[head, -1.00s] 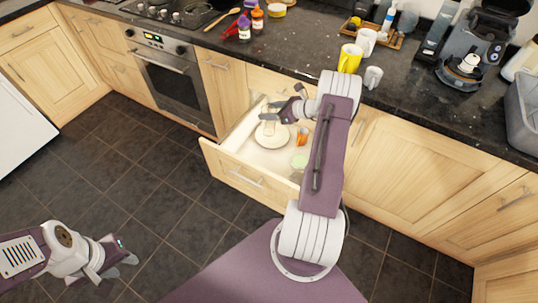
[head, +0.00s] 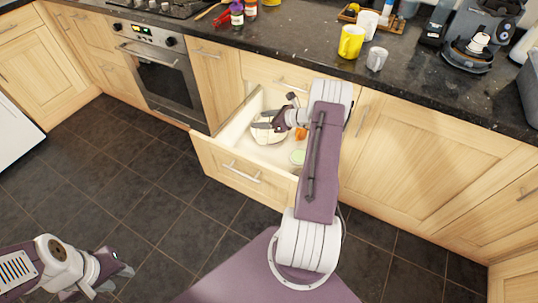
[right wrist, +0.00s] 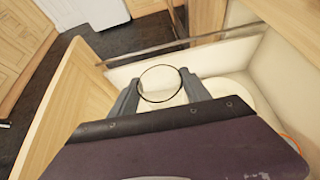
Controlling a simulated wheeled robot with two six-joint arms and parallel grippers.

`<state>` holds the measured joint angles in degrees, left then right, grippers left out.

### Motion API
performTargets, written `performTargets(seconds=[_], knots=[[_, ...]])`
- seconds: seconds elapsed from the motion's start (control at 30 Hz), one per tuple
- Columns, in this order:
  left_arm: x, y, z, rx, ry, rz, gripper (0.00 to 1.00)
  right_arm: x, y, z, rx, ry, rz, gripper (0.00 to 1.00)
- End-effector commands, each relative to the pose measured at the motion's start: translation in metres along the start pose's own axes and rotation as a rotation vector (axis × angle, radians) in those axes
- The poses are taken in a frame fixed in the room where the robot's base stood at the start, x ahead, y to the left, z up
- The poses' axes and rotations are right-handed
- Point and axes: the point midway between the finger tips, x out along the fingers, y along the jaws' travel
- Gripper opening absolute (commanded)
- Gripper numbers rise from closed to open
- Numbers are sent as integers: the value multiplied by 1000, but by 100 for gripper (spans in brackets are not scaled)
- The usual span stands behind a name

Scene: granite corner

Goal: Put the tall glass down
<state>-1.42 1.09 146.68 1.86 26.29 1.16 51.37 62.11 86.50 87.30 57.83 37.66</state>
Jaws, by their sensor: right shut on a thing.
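My right gripper (head: 264,124) is shut on the tall glass, down inside the open drawer (head: 240,172). In the right wrist view the clear glass (right wrist: 162,84) shows as a round rim between the two grey fingers. In the head view the glass is hard to make out behind the fingers. A pale plate (head: 266,138) lies in the drawer under the gripper. I cannot tell whether the glass touches it. My left gripper (head: 118,277) hangs over the floor at the lower left, away from the drawer and holding nothing that I can see.
An orange thing (head: 301,134) and a pale green round thing (head: 298,157) lie in the drawer, right of the plate. A yellow mug (head: 351,42) and a grey cup (head: 377,59) stand on the counter (head: 300,50) above. The drawer walls stand close around my right gripper.

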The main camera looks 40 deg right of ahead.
Motion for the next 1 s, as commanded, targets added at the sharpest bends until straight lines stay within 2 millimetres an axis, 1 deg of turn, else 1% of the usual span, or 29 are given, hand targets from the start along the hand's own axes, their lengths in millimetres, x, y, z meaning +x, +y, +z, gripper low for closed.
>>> performTargets(seconds=[0.1,0.23,0.3,0.4,0.5,0.63,0.67,0.87,0.9,1.0], knots=[[7,0,1,0,0,0,36,25,27,-11,4,2,8,0],[14,0,1,0,0,0,36,54,58,-22,3,4,7,0],[17,0,2,0,0,0,36,67,71,-26,2,3,7,0],[19,0,2,0,0,0,36,79,84,-30,1,2,4,0],[19,0,2,0,0,0,36,84,89,-31,-1,1,1,0],[20,0,2,0,0,0,36,85,90,-32,0,1,0,0],[21,0,2,0,0,0,36,87,90,-34,0,1,0,0],[33,-1,3,0,0,0,36,103,89,-65,1,2,1,0],[33,-1,4,0,0,0,36,104,89,-68,1,1,1,0],[31,-1,3,0,0,0,36,104,88,-66,-1,0,0,0]])
